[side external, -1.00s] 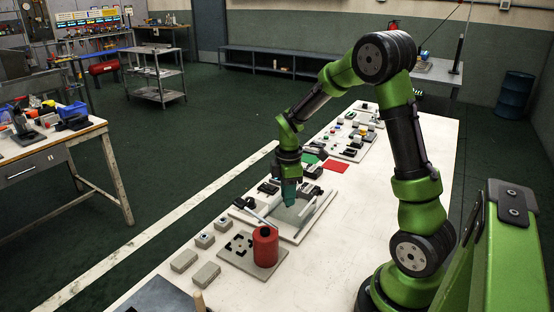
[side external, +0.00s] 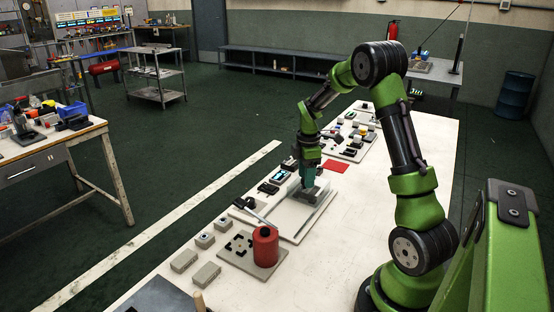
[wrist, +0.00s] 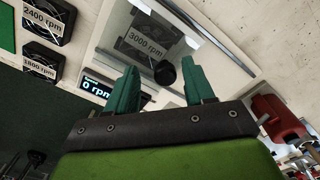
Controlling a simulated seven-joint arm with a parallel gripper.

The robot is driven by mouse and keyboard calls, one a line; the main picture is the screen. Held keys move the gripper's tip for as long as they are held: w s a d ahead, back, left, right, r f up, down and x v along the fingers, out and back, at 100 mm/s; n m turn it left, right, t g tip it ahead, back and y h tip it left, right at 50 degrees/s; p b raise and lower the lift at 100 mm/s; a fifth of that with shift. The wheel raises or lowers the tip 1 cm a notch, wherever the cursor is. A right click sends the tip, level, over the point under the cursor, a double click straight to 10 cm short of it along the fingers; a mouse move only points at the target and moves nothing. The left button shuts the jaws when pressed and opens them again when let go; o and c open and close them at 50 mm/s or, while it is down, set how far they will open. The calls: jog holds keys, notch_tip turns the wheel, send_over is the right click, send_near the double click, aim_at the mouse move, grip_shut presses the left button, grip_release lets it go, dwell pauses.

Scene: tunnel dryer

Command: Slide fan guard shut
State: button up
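The fan guard is a see-through pane (wrist: 125,38) with a round black knob (wrist: 165,74). It lies between two pale rails, and the fan marked 3000 rpm (wrist: 145,42) shows dimly through it. In the side external view the greyish pane (side external: 303,195) is at the far end of the rails (side external: 318,218), under my gripper (side external: 308,186). In the wrist view the two teal fingers of my gripper (wrist: 160,64) are apart, with the knob between them and visible gaps beside it. Finger contact with the knob is hard to tell.
Fans marked 2400 rpm (wrist: 45,16) and 1800 rpm (wrist: 40,66) sit beside the track. A display (wrist: 97,88) reads 0 rpm. A red cylinder (side external: 265,246) stands near the track's near end. The white table (side external: 375,170) is clear to the right.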

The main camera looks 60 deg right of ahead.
jog(key=shift+a, duration=0.1)
notch_tip(320, 180, up, 17)
dwell(0.6)
jog(key=s+a+m+t+y, duration=0.1)
jog(key=s+a+m+t, duration=0.2)
jog(key=a, duration=1.1)
jog(key=s+a+m+t+y, duration=0.1)
jog(key=s+a+m+t, duration=0.3)
jog(key=s+a+m, duration=0.4)
jog(key=a+m, duration=0.2)
jog(key=a, duration=0.4)
jog(key=shift+a, duration=0.4)
